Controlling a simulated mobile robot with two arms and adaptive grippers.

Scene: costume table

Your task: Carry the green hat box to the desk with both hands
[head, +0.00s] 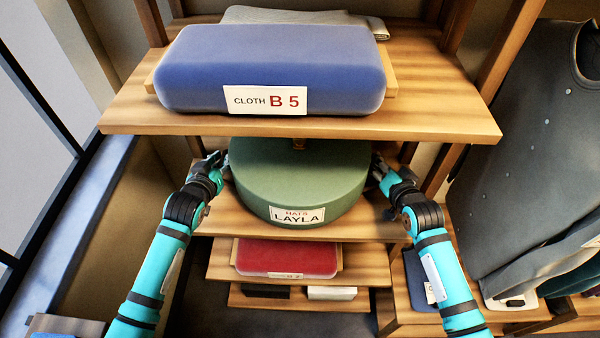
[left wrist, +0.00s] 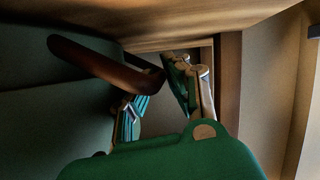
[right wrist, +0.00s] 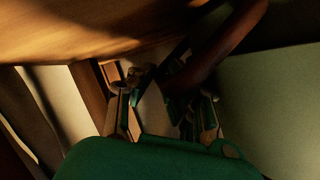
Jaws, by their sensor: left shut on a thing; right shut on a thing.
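The green hat box (head: 298,180) is round and upright on a wooden shelf, under a higher shelf. Its front label reads "HATS LAYLA". Its back is hidden under the higher shelf. My left gripper (head: 220,165) is at the box's left side and my right gripper (head: 380,167) at its right side. A brown handle (left wrist: 100,62) on the box runs between my left fingers in the left wrist view. A similar brown handle (right wrist: 228,45) runs to my right fingers in the right wrist view. Both grippers are shut on the handles. I cannot identify the desk.
A blue cloth bundle (head: 270,65) labelled "CLOTH B 5" lies on the higher shelf (head: 430,110), close above the box. A red bundle (head: 285,256) lies on a lower shelf. A dark garment (head: 535,150) hangs at the right. A window frame (head: 45,100) is at the left.

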